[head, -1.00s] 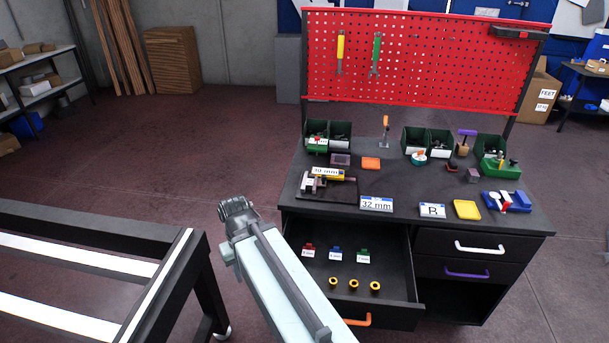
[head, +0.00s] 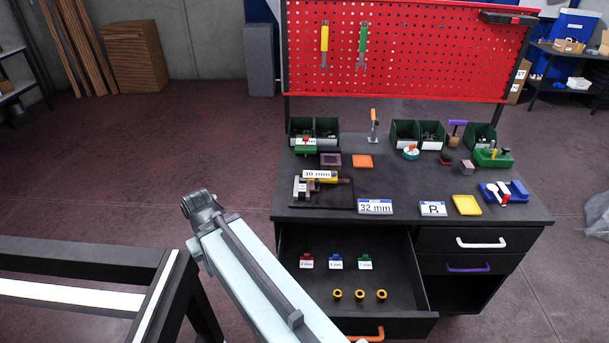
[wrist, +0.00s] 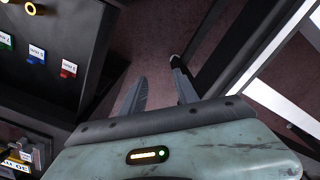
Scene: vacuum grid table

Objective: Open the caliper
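The caliper (head: 303,188) lies on the left part of the black workbench top, with grey jaws at its left end and a yellow part marked "30 mm". A "32 mm" sign (head: 375,207) stands just right of it. Part of the caliper also shows at the lower left of the wrist view (wrist: 28,155). My gripper (wrist: 158,70) is open and empty, its two dark fingers apart over the floor, clear of the caliper. In the head view my arm shows left of the bench, but I cannot make out the fingers.
An open drawer (head: 410,292) with several small coloured pieces and yellow rings juts out below the caliper. A dark frame table (head: 110,257) with white strips stands at the left. Green bins (head: 313,132) line the bench's back under a red pegboard (head: 420,50). Floor lies between the tables.

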